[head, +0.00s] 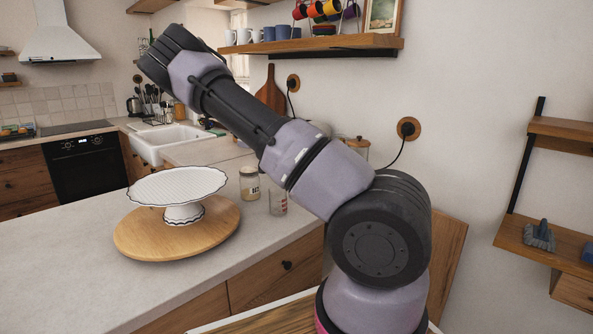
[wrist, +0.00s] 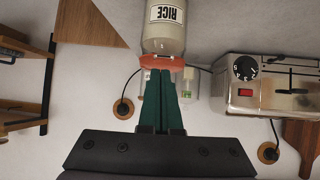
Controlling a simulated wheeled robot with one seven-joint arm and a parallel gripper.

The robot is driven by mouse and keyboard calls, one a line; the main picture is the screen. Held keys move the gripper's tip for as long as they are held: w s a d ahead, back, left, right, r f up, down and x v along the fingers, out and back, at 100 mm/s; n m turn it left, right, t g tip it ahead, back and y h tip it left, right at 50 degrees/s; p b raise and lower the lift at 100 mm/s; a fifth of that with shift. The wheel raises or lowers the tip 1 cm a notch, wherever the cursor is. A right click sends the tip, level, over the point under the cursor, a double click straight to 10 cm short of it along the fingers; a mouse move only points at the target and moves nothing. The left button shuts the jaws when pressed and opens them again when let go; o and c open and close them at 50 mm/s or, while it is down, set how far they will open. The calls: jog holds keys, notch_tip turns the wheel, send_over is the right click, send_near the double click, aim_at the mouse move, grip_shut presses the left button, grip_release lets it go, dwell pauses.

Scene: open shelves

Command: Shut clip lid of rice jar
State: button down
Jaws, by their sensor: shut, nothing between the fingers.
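The rice jar (wrist: 167,32) shows at the top middle of the wrist view, a clear glass body with an upside-down black-and-white RICE label. An orange-red seal ring (wrist: 162,62) circles its mouth. Part of a clear, glassy piece (wrist: 187,84) shows beyond the fingers; it may be the lid, but its angle and the clip cannot be made out. My gripper (wrist: 164,72) is shut and empty, its green fingers pointing at the jar's mouth and overlapping the seal. I cannot tell whether they touch. In the head view I cannot make out my gripper, and my arm blocks much of the counter.
A metal toaster (wrist: 272,82) stands right of the jar in the wrist view. In the head view, a white cake stand (head: 178,187) sits on a round wooden board (head: 130,238), with a small labelled jar (head: 250,184) and measuring glass (head: 278,202) nearby. A mug shelf (head: 330,43) hangs above.

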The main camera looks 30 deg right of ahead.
jog(key=s+a, duration=0.2)
jog(key=a, duration=0.8)
jog(key=s+a+r+n+t+y, duration=0.1)
jog(key=s+a+r+n+y, duration=0.2)
jog(key=s+r, duration=0.6)
jog(key=s+a+r+n+t+y, duration=0.2)
jog(key=s+a+r+n+y, duration=0.2)
jog(key=s+r, duration=0.4)
jog(key=s+a+r+n+t+y, duration=0.2)
jog(key=s+a+r+n+y, duration=0.2)
jog(key=s+r, duration=0.5)
jog(key=s+y, duration=0.1)
jog(key=s, duration=0.7)
jog(key=shift+s+r+n+y, duration=0.2)
jog(key=shift+r+n+y, duration=0.1)
jog(key=shift+r+y, duration=0.1)
